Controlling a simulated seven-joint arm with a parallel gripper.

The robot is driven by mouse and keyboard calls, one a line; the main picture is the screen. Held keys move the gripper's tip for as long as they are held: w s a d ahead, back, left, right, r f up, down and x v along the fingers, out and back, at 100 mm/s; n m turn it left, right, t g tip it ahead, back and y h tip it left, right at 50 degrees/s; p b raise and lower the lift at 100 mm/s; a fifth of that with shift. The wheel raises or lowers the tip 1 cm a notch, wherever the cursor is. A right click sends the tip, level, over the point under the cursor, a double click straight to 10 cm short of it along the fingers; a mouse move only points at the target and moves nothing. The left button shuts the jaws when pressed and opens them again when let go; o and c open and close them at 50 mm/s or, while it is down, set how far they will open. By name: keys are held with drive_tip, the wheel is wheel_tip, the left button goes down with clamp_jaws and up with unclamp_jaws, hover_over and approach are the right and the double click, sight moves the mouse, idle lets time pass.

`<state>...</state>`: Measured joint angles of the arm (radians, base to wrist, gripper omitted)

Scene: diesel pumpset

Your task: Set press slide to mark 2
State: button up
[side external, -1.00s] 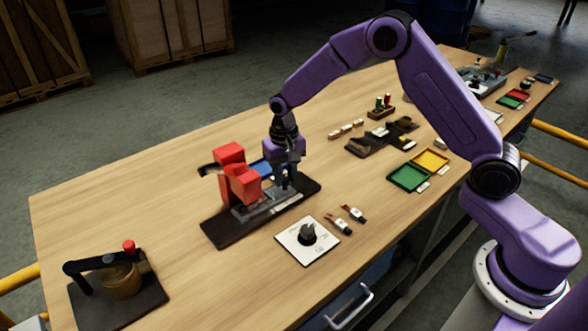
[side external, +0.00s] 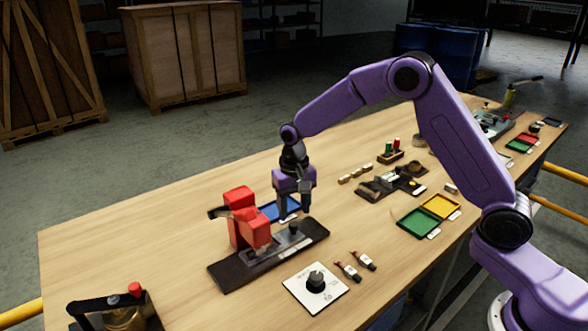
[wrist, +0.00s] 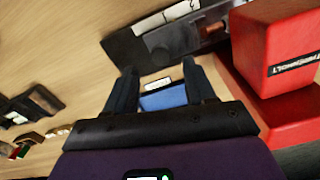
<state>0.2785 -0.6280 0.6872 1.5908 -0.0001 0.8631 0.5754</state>
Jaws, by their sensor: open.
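The red press (side external: 245,222) stands on a dark base plate (side external: 228,275) on the bench. Its slide, with a dark upright knob (side external: 292,228), sits on the plate to the right of the red body. The wrist view shows the red press body (wrist: 280,55) at the right and a pale scale strip (wrist: 165,20) on the dark plate at the top. The scale marks are too small to read, so I cannot tell the slide's mark. My gripper (side external: 293,213) is open and empty, above and behind the plate, apart from the knob. Its fingers (wrist: 163,82) show spread in the wrist view.
A blue tray (side external: 281,210) lies behind the press, below my gripper. Green (side external: 417,222) and yellow trays lie to the right. The bench's left part is mostly clear.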

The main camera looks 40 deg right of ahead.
wheel_tip(320, 180, up, 13)
drive_tip(key=shift+r, duration=0.2)
idle(0.4)
drive_tip(key=m, duration=1.5)
approach(294, 223)
wheel_tip(294, 223, down, 8)
drive_tip(key=shift+f, duration=0.25)
